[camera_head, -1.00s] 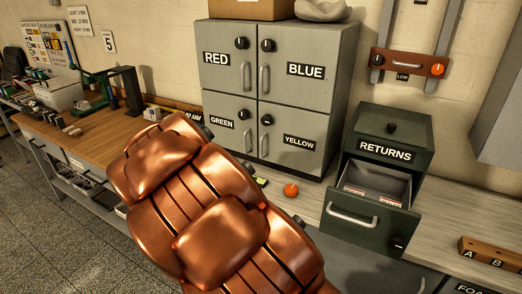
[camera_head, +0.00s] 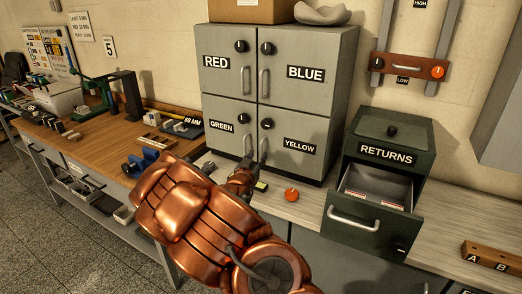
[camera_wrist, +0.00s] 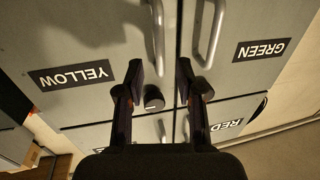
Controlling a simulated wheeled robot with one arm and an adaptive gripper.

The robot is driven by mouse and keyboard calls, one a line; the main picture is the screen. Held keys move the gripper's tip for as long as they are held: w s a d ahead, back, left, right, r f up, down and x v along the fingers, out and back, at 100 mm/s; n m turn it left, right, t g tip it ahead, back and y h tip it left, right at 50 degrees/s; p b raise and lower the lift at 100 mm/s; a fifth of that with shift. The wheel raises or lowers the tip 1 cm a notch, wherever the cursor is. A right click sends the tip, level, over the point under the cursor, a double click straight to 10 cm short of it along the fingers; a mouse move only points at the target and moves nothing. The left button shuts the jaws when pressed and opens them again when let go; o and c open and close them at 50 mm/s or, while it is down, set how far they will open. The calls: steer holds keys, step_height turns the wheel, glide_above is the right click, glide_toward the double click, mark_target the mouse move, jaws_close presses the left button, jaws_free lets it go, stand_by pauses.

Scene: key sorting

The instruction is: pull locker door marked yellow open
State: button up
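The yellow locker door (camera_head: 305,128) is the grey lower right door, marked YELLOW, and it is shut. Its vertical handle (camera_head: 263,149) and dark knob (camera_head: 267,124) are near its left edge. My gripper (camera_head: 250,168) is low in front of the lower doors, close to the handle's lower end. In the wrist view, which is upside down, my gripper (camera_wrist: 160,82) is open and empty. The yellow door's knob (camera_wrist: 153,98) shows between its fingers, and the handle (camera_wrist: 157,38) lies beyond the fingertips. I cannot tell whether a finger touches the handle.
The green door (camera_head: 229,122) with its own handle (camera_wrist: 210,35) is beside the yellow one. An orange knob-like object (camera_head: 291,194) lies on the counter in front of the locker. The open RETURNS drawer (camera_head: 366,222) sticks out at right.

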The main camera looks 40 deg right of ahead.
mark_target(261, 151)
steer(key=shift+p+x, duration=0.55)
steer(key=shift+x, duration=2.1)
steer(key=shift+c, duration=0.3)
jaws_close()
